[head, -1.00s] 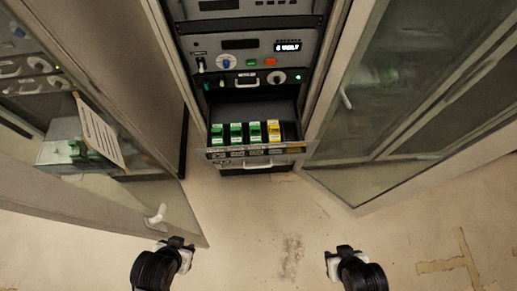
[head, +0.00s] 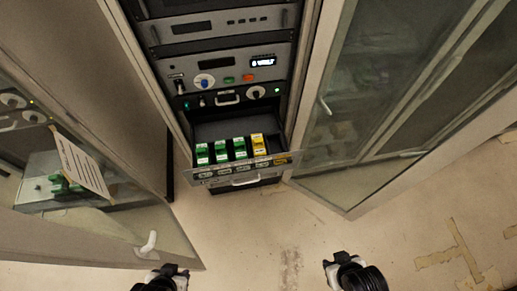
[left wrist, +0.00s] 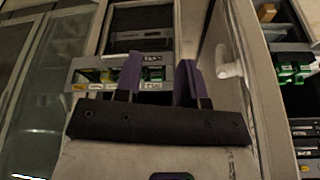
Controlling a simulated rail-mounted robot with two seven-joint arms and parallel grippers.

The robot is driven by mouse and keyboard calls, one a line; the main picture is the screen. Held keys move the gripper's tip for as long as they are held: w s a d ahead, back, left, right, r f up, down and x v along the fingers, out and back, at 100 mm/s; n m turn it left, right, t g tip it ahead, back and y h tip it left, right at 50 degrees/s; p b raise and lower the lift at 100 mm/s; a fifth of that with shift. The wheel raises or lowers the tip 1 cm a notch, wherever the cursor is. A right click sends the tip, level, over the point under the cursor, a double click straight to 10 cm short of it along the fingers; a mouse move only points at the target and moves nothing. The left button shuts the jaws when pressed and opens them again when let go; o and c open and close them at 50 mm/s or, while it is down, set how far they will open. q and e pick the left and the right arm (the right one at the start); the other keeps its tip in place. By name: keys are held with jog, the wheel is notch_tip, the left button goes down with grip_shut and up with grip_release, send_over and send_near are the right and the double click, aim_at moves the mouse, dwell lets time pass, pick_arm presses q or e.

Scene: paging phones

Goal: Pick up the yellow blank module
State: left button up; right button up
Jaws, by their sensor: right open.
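The yellow blank module (head: 258,145) stands at the right end of a row in the pulled-out rack drawer (head: 236,183), beside several green modules (head: 221,151). In the left wrist view the drawer (left wrist: 78,87) shows beyond the fingers. Green modules (left wrist: 152,73) show between and beside the fingers there. My left gripper (head: 180,270) is low in the head view, well short of the drawer; its purple fingers (left wrist: 158,82) are apart with nothing between them. My right gripper (head: 329,264) is open and empty, also in front of the drawer, near the bottom edge.
The open left cabinet door (head: 100,235) has a white handle (head: 149,243) near my left gripper. The open right glass door (head: 372,120) flanks the drawer. Rack panels with knobs (head: 204,80) are above it. The floor (head: 255,235) between grippers and drawer is clear.

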pick_arm(q)
jog(key=shift+o, duration=0.4)
jog(key=o, duration=0.7)
jog(key=shift+c, duration=0.2)
jog(key=shift+d, duration=0.1)
